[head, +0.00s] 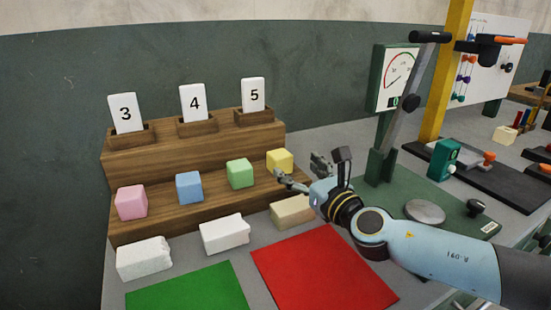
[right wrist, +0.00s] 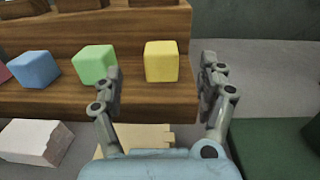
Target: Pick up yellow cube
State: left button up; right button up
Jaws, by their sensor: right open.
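The yellow cube (head: 280,161) sits on the lower step of the wooden stand, at the right end of a row of cubes. My right gripper (head: 305,172) is open and just to the right and in front of it. In the right wrist view the yellow cube (right wrist: 161,61) lies beyond and between the two open fingertips (right wrist: 160,80), nearer the left finger, and nothing is held. My left gripper is not in view.
The green cube (head: 240,173), blue cube (head: 189,187) and pink cube (head: 131,202) share the step. Number cards stand above on the wooden stand (head: 160,160). White blocks, a tan block (head: 291,211), a green mat (head: 188,288) and a red mat (head: 325,268) lie in front. A press (head: 383,165) stands right.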

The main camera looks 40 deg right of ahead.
aim_at(280, 153)
jog(key=x, duration=0.3)
jog(key=shift+w, duration=0.4)
jog(key=x, duration=0.5)
jog(key=shift+w+d+f, duration=0.2)
jog(key=shift+d, duration=0.05)
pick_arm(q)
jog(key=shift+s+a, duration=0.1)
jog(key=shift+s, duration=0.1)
pick_arm(e)
jog(key=shift+s, duration=0.1)
jog(key=shift+c, duration=0.9)
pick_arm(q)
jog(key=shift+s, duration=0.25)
pick_arm(e)
jog(key=c, duration=0.9)
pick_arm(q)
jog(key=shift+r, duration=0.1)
pick_arm(e)
jog(key=shift+o, duration=0.2)
jog(key=shift+r, duration=0.1)
